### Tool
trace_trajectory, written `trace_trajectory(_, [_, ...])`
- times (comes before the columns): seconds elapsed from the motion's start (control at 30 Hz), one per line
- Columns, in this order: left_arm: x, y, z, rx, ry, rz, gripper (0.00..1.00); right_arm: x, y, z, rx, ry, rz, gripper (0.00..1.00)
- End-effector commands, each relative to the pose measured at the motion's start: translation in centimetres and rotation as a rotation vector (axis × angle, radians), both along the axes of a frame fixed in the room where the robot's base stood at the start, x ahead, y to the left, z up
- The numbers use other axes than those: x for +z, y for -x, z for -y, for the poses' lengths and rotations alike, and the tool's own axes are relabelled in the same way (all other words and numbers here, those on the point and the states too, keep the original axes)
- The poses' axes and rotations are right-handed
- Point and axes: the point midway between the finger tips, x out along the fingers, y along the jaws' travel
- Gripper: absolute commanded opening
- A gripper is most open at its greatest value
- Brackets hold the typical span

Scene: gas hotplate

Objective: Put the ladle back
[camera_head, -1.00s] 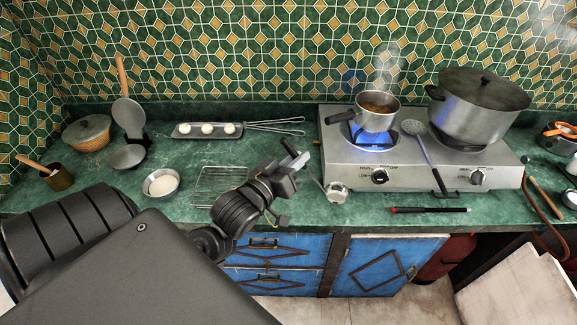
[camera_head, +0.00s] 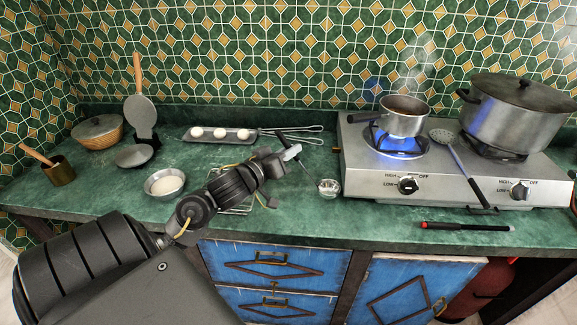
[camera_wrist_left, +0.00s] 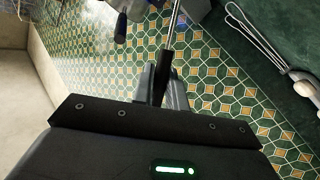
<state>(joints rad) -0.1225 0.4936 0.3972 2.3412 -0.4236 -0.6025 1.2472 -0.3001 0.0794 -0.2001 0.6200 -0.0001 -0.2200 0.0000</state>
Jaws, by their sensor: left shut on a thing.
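The ladle has a small silver bowl (camera_head: 328,187) and a dark handle. My left gripper (camera_head: 285,158) is shut on the handle. The bowl hangs in front of and left of the stove, low over the green counter; I cannot tell whether it touches. In the left wrist view the black handle (camera_wrist_left: 167,62) stands between the two fingers (camera_wrist_left: 160,85), with its metal shaft running up out of the picture. My right gripper is not in view.
The gas stove (camera_head: 461,187) has a lit left burner under a saucepan (camera_head: 404,122) and a large lidded pot (camera_head: 515,118). My left arm partly hides a wire rack (camera_head: 239,205). An egg tray (camera_head: 245,134) and flour bowl (camera_head: 165,182) stand left.

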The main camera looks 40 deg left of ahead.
Motion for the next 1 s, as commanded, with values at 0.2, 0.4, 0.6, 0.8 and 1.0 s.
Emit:
trace_trajectory(0.2, [-0.6, -0.2, -0.4, 0.001, 0.002, 0.000, 0.00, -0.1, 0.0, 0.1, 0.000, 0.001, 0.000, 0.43])
trace_trajectory(0.4, [-3.4, -0.4, -0.9, 0.002, 0.005, -0.001, 0.00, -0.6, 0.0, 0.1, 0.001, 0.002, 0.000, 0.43])
trace_trajectory(0.6, [-4.2, -0.4, -0.9, 0.000, -0.001, 0.002, 0.00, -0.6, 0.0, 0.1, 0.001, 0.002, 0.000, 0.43])
trace_trajectory(0.8, [-4.2, -0.4, -0.9, 0.000, -0.001, 0.001, 0.00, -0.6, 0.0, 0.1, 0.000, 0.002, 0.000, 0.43])
trace_trajectory(1.0, [-4.6, -0.4, -0.9, 0.001, -0.001, 0.000, 0.25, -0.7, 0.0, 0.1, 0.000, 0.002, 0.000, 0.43])
